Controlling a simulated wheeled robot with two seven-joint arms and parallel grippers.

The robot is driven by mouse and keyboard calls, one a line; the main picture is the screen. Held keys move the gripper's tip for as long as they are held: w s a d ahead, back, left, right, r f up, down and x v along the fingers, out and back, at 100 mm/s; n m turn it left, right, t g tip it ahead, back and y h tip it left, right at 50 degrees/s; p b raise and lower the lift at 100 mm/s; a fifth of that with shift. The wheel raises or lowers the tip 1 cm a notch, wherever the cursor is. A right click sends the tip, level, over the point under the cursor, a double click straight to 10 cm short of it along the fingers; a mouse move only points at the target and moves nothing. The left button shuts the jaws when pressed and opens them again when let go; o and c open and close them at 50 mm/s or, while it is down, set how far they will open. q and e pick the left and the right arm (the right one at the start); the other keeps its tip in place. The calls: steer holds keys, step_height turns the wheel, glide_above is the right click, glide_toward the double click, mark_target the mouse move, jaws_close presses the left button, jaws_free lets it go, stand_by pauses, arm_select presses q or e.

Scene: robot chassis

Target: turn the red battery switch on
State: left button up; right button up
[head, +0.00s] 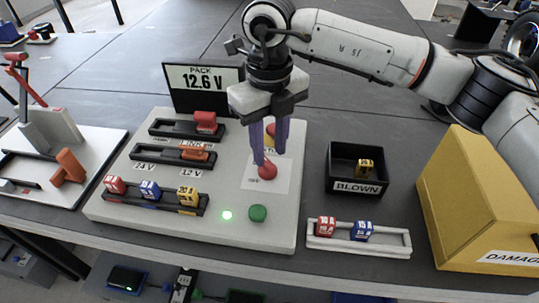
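A red switch knob (267,171) sits on a white label plate (252,183) on the right part of the grey sloped panel (225,180). My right gripper (269,158) points down over this plate, with its two purple fingers apart. The fingertips are just above and behind the red knob; I cannot tell whether they touch it. Another red part (270,130) shows between the fingers, farther back, and is partly hidden. The fingers hide some of the plate's lettering. My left gripper is not in view.
A display (203,85) reading 12.6 V stands behind the panel. The panel also bears sliders, coloured fuses, a lit green lamp (227,215) and a green button (258,213). A black BLOWN bin (357,187), a white fuse rack (358,248) and a yellow box (480,205) stand right.

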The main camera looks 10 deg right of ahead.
mark_target(269, 164)
step_height(269, 164, up, 7)
stand_by(0.3)
